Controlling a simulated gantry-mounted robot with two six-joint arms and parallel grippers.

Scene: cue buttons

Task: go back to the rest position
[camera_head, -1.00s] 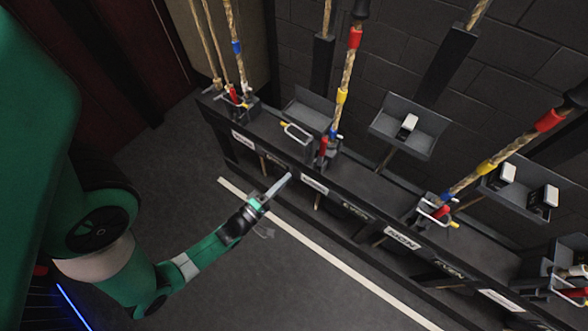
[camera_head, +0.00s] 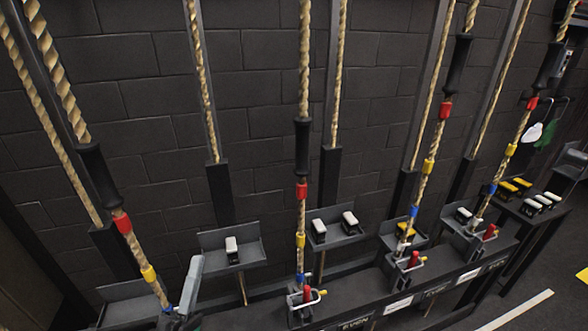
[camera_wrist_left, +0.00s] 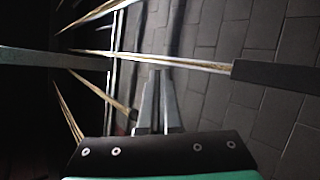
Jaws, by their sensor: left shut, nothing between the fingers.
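My left gripper (camera_head: 193,265) shows at the lower left of the head view, only its grey fingers clear of the bottom edge. It is shut and empty, beside the lower end of a rope (camera_head: 155,280) with red, yellow and blue bands. In the left wrist view the fingers (camera_wrist_left: 157,85) lie together, pointing away from the camera toward ropes and the wall. A black button box with a white top (camera_head: 231,250) stands on a tray to the right of the gripper. My right gripper is not in view.
A long dark rail (camera_head: 375,300) with levers and labels runs along the wall. Several ropes hang above it. Another tray (camera_head: 338,236) holds two white-topped boxes. Yellow and white boxes (camera_head: 515,186) stand on a stand at the right. Floor shows at the lower right.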

